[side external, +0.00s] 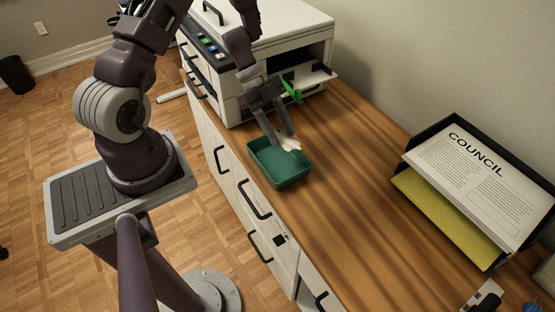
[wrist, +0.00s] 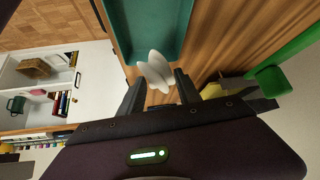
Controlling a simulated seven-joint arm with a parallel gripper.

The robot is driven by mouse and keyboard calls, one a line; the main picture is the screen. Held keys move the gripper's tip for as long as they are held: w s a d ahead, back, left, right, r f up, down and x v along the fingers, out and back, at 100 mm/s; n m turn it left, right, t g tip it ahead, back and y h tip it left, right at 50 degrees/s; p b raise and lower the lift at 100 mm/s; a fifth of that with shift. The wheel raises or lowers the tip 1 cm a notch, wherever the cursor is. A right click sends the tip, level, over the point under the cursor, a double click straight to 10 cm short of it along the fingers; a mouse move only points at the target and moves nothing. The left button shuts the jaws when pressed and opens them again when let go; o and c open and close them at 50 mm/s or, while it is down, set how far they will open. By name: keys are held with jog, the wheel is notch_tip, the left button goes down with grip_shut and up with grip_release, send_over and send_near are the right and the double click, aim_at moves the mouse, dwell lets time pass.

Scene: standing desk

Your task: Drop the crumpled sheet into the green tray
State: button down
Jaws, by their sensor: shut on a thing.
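The crumpled sheet (wrist: 155,71) is a small white wad between my fingertips in the wrist view. It also shows as a white tip in the side view (side external: 290,144). My gripper (side external: 280,138) is shut on it and points down beside the printer. The green tray (side external: 279,180) is an open, empty-looking teal box on the wooden desk top. The sheet is above or close to the tray's far right rim; the exact height is hard to tell. In the wrist view the tray (wrist: 150,55) lies just beyond the sheet.
A white printer (side external: 270,60) with a bright green part (side external: 292,91) stands close behind my gripper. A black paper holder (side external: 440,138) with a sheet reading COUNCIL (side external: 480,175) and yellow paper (side external: 445,215) is at the right. The desk between tray and holder is clear.

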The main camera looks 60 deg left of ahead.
jog(key=shift+s+a+f, duration=0.1)
jog(key=shift+s+f, duration=0.15)
jog(key=shift+f, duration=0.1)
send_over(278, 164)
jog(key=shift+f, duration=2.75)
jog(key=c, duration=0.7)
grip_release()
jog(key=shift+c, duration=0.2)
jog(key=v, duration=0.3)
jog(key=shift+a+r, duration=0.2)
notch_tip(278, 164, up, 7)
jog(key=shift+d+f, duration=0.15)
